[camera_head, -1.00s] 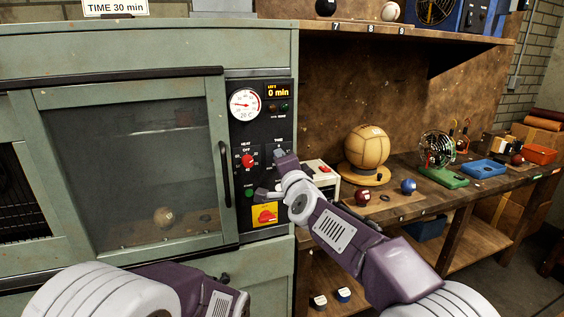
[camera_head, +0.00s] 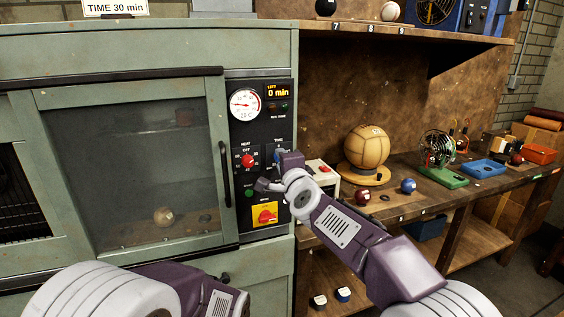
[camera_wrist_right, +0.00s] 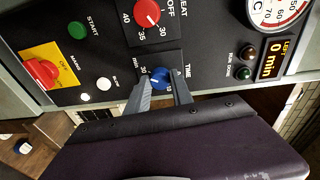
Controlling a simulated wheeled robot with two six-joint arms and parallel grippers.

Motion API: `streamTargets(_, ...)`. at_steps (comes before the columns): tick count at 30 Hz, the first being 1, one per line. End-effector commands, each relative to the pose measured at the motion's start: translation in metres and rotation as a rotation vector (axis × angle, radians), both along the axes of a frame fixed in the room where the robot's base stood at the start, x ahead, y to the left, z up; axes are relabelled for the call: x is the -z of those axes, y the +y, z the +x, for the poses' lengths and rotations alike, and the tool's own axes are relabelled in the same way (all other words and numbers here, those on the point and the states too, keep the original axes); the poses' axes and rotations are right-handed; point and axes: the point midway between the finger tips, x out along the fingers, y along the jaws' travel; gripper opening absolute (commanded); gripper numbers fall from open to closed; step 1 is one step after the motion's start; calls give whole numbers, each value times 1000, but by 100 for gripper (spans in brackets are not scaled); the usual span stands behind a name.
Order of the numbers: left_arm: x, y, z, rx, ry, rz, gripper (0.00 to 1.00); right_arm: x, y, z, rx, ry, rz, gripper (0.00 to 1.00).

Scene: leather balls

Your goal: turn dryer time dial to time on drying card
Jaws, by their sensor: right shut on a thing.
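The drying card (camera_head: 115,8) on top of the dryer reads "TIME 30 min". The dryer's control panel has a blue time dial (camera_wrist_right: 160,77), which also shows partly in the head view (camera_head: 276,158). My right gripper (camera_wrist_right: 162,82) is shut on this dial, with one finger on each side of it; the gripper also shows in the head view (camera_head: 275,171). The fingers hide part of the dial's scale. The lit display (camera_head: 279,91) reads 0 min. My left arm shows at the bottom, but its gripper is out of view.
A red heat dial (camera_head: 248,160) sits left of the time dial. Below are a green start button (camera_head: 249,193) and a red main switch on a yellow plate (camera_head: 265,214). The dryer door (camera_head: 150,170) is closed, with a ball behind its glass. A workbench stands to the right.

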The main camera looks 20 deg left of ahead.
Motion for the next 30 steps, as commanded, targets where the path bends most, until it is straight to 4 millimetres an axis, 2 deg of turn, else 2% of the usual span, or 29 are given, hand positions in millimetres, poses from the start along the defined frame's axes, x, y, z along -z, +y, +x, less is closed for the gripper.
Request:
streamTargets(1, 0, 0, 0, 0, 0, 0, 0, -1, 0, 0, 0, 0, 1, 0)
streamTargets(2, 0, 0, 0, 0, 0, 0, 0, -1, 0, 0, 0, 0, 1, 33)
streamTargets(3, 0, 0, 0, 0, 0, 0, 0, -1, 0, 0, 0, 0, 1, 44)
streamTargets(4, 0, 0, 0, 0, 0, 0, 0, -1, 0, 0, 0, 0, 1, 49)
streamTargets(13, 1, 0, 0, 0, 0, 0, 0, 0, 0, -1, 0, -1, 0, 49)
streamTargets(16, 6, 0, 0, 0, 0, 0, 0, 1, -4, -7, 0, -1, 0, 49)
streamTargets(24, 24, 0, 0, 0, 0, 0, 0, -3, -30, -56, -1, -3, 1, 49)
streamTargets(30, 26, 0, 0, 0, 0, 0, 0, -5, -42, -77, 0, -1, 0, 49)
